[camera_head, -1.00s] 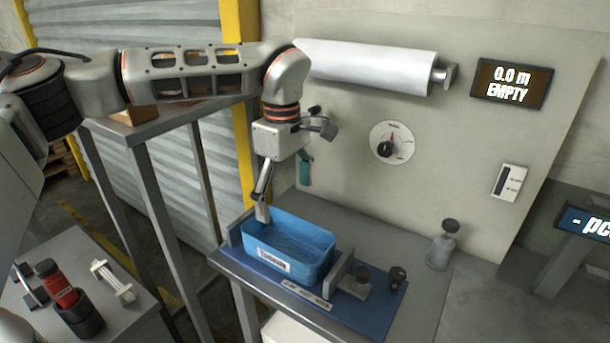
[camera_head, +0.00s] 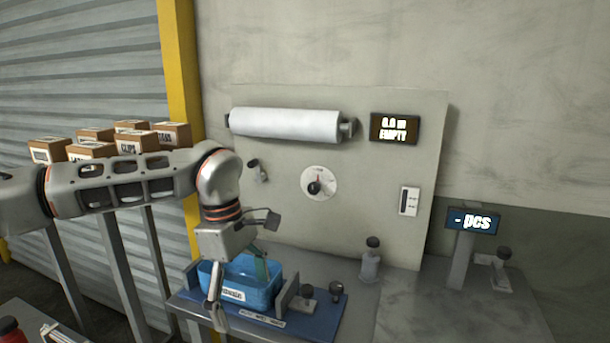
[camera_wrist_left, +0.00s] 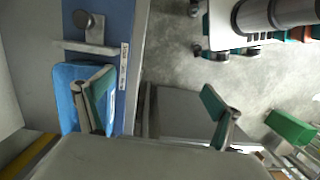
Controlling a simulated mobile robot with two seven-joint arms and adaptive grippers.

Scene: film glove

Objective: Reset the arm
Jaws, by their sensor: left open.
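In the left wrist view the open fingers (camera_wrist_left: 153,108) stand far apart. One teal-padded finger overlaps the blue bin (camera_wrist_left: 66,92) in that picture, and the other is over the floor side. I cannot tell whether the finger touches the bin. My right gripper does not show in either view.
The bin sits on a blue mat (camera_head: 325,325) on a grey bench (camera_head: 400,310). Several cardboard boxes (camera_head: 90,151) stand at left. A green box (camera_wrist_left: 290,127) lies on the floor.

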